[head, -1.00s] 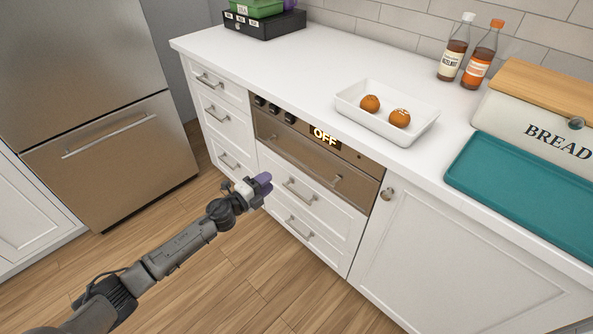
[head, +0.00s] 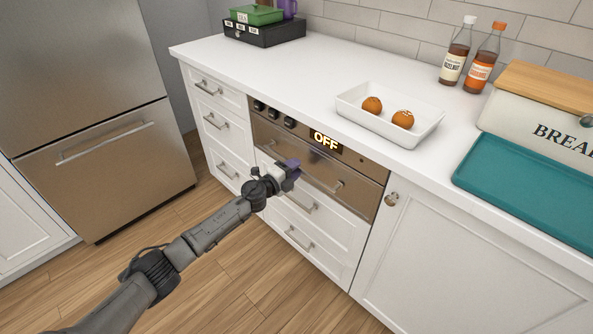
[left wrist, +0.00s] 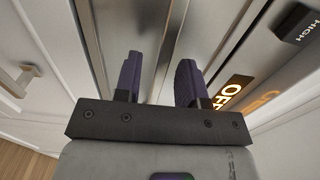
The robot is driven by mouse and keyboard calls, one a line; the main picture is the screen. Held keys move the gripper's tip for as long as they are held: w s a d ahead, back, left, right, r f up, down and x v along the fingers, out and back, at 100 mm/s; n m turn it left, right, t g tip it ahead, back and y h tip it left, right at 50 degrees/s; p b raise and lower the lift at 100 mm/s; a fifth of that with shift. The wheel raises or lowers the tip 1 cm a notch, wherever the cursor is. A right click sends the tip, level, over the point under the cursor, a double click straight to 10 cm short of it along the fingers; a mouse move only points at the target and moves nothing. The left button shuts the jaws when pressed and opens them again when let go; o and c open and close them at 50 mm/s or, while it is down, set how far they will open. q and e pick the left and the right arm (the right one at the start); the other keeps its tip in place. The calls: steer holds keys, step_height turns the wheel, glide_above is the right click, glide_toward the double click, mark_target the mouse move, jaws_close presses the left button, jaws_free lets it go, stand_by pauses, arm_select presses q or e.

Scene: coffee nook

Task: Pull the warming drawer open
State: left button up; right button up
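The warming drawer (head: 361,193) is a bronze-steel front under the counter, with knobs and a lit OFF display (head: 326,140) above it. It looks shut. Its bar handle (head: 338,187) is partly hidden behind my left gripper. My left gripper (head: 291,168) is in front of the drawer at about handle height. My right gripper is not in view.
White drawers with bar handles (head: 300,238) lie below, and more (head: 215,122) stand to the left. A white cabinet door (head: 450,255) is to the right. The counter holds a white dish (head: 425,130) with two round orange-brown items and a teal tray (head: 520,190). The wood floor in front is clear.

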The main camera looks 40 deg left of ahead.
arm_select(q)
steer(key=shift+w+d, duration=0.1)
steer(key=shift+w, duration=0.5)
steer(key=shift+c, duration=0.3)
jaws_close()
